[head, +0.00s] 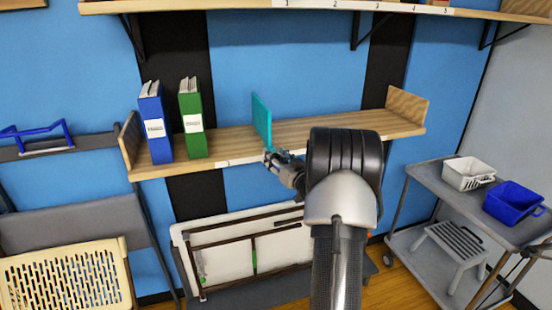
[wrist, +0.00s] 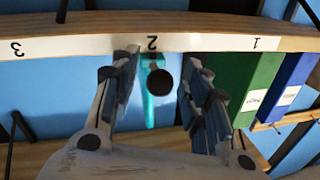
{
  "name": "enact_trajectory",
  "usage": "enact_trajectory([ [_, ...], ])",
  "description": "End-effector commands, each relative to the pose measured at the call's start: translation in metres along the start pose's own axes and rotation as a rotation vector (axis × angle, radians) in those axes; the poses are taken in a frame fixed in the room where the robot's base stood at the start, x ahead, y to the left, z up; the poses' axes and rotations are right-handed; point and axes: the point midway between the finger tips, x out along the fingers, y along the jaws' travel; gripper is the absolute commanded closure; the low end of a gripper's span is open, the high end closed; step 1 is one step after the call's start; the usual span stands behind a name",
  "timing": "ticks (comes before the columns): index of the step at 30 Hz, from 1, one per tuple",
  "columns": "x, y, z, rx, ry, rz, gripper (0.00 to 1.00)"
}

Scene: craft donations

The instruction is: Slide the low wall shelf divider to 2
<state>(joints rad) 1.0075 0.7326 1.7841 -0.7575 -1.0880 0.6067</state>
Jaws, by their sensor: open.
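The teal divider (head: 262,121) stands upright on the low wall shelf (head: 318,131), right of the binders. In the wrist view, which is upside down, the divider (wrist: 151,108) shows behind the number 2 on the white label strip (wrist: 88,45), with a dark round knob (wrist: 161,82) in front of it. My gripper (head: 277,160) is at the shelf's front edge, just before the divider. In the wrist view my gripper (wrist: 160,72) is open, one finger on each side of the knob and divider. No finger contact is clear. My arm hides part of the shelf front in the head view.
A blue binder (head: 155,122) and a green binder (head: 191,118) stand at the shelf's left. The shelf is bare right of the divider up to its end board (head: 407,106). An upper shelf (head: 230,7) runs above. A grey cart (head: 437,178) stands at right.

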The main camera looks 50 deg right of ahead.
Motion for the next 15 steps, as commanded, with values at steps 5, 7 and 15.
enact_trajectory([
  [5,-0.019,0.001,-0.001,0.000,0.000,0.003,0.58],
  [7,-0.033,0.001,-0.001,0.001,0.000,0.004,0.58],
  [15,-0.090,0.001,-0.001,0.001,0.001,0.004,0.58],
])
